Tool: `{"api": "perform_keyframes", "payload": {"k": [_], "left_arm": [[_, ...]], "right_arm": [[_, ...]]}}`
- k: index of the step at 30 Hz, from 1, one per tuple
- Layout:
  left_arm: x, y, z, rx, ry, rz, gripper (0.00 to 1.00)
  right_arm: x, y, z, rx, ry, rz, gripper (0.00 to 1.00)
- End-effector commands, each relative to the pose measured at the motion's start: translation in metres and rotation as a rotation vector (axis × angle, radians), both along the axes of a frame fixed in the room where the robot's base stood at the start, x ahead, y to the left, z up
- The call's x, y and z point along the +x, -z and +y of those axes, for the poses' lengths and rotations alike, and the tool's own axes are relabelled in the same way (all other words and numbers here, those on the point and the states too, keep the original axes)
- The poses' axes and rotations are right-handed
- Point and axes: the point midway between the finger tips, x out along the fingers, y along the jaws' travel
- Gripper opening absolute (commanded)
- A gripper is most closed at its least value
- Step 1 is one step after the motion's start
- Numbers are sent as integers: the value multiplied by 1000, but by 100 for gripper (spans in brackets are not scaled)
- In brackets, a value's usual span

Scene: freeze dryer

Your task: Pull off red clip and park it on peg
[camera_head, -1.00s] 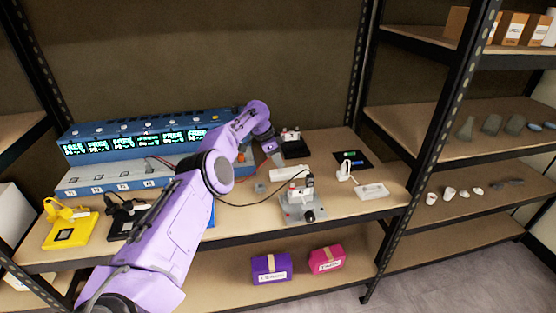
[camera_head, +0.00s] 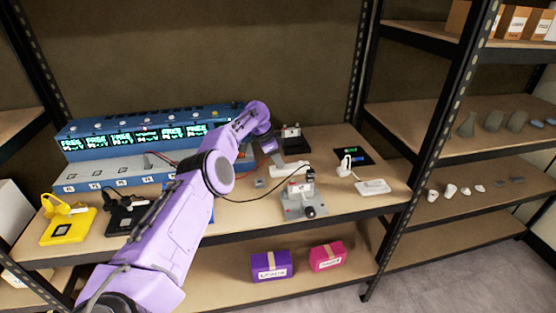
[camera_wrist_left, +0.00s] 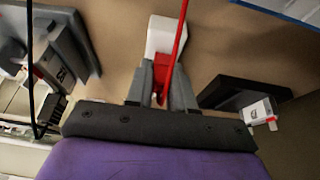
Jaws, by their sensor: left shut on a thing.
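My left gripper (camera_wrist_left: 160,90) is shut on a small red clip (camera_wrist_left: 158,72), with a grey finger on each side in the left wrist view. A red cable (camera_wrist_left: 179,40) runs up past the clip. A white block (camera_wrist_left: 166,36) lies just beyond the fingertips; I cannot tell whether the clip touches it. In the head view the left gripper (camera_head: 268,146) is behind my purple wrist, over the shelf. A black stand with a white, red-marked part (camera_head: 292,140) is to its right; it also shows in the left wrist view (camera_wrist_left: 236,92). I cannot identify the peg for certain. My right gripper is not in view.
A blue instrument bank (camera_head: 95,145) with lit displays stands behind my arm. A grey device (camera_head: 303,198) with a black cable stands in front of the gripper. A white item (camera_head: 372,187) lies farther right. Dark shelf posts (camera_head: 425,120) bound the right side.

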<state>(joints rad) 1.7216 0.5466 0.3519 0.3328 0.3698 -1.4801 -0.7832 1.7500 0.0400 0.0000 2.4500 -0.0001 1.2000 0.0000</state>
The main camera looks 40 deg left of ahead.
Motion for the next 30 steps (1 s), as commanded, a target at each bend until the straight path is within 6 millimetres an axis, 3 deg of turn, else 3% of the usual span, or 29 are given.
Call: {"api": "perform_keyframes", "payload": {"k": [6, 7, 9, 10, 20, 30], "left_arm": [[0, 2, 0, 0, 0, 1, 0], [0, 2, 0, 0, 0, 1, 26], [0, 2, 0, 0, 0, 1, 48], [0, 2, 0, 0, 0, 1, 52], [-1, -4, 1, -1, 0, -2, 52], [-22, -71, 20, -1, -1, -4, 52]], "right_arm": [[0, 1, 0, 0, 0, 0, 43], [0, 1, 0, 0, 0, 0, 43], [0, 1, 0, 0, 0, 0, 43], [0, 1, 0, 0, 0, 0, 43], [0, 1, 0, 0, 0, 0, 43], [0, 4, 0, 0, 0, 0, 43]]}}
